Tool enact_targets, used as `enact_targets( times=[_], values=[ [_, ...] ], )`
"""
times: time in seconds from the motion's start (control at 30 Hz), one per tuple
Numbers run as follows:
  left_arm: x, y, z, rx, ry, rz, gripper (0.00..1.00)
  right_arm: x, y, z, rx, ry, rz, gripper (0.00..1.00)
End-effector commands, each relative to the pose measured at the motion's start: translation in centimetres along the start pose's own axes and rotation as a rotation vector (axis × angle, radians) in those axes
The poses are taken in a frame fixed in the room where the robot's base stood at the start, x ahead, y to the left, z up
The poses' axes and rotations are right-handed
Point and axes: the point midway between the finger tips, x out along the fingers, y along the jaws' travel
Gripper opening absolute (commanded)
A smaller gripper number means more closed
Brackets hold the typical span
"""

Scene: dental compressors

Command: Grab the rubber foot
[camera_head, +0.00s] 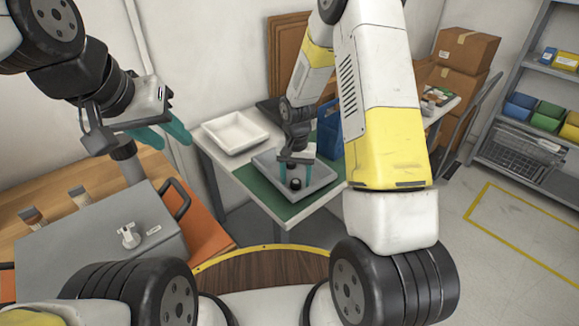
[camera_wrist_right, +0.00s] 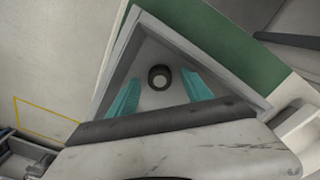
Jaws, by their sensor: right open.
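The rubber foot (camera_head: 295,184) is a small black round piece with a pale centre. It sits in a grey tray (camera_head: 262,160) on the white table. In the right wrist view the foot (camera_wrist_right: 159,84) lies between the teal fingertips of my right gripper (camera_wrist_right: 160,77), with a gap on each side. In the head view my right gripper (camera_head: 296,165) is over the tray, just behind the foot. It is open and empty. My left gripper (camera_head: 168,134) hangs in the air at the left, its teal fingers apart and nothing between them.
An empty white tray (camera_head: 235,132) stands behind the grey tray, and a blue bin (camera_head: 329,130) stands to its right. A green mat (camera_head: 262,187) lies under the grey tray. A grey machine (camera_head: 100,245) is at the left. A shelf (camera_head: 520,120) stands far right.

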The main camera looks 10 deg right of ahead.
Motion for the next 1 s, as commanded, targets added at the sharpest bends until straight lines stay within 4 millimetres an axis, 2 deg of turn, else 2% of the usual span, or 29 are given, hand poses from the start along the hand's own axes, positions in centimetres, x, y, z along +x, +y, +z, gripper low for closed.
enact_targets(
  times=[0.3, 0.6, 0.87, 1.0],
  values=[
    [0.0, 0.0, 0.0, 0.000, 0.000, 0.000, 0.36, 0.6, 0.0, 0.0, -0.001, 0.002, -0.001, 0.56],
    [0.0, 0.0, 0.0, 0.000, 0.000, 0.000, 0.36, 0.5, 0.0, 0.0, -0.001, 0.001, -0.001, 0.00],
    [0.0, 0.0, 0.0, 0.000, 0.000, 0.000, 0.36, 0.3, 0.0, -0.1, -0.001, 0.002, -0.001, 0.00],
    [0.0, 0.0, 0.0, 0.000, 0.000, 0.000, 0.36, -1.3, -0.1, -0.1, 0.000, 0.005, -0.003, 0.00]
  ],
)
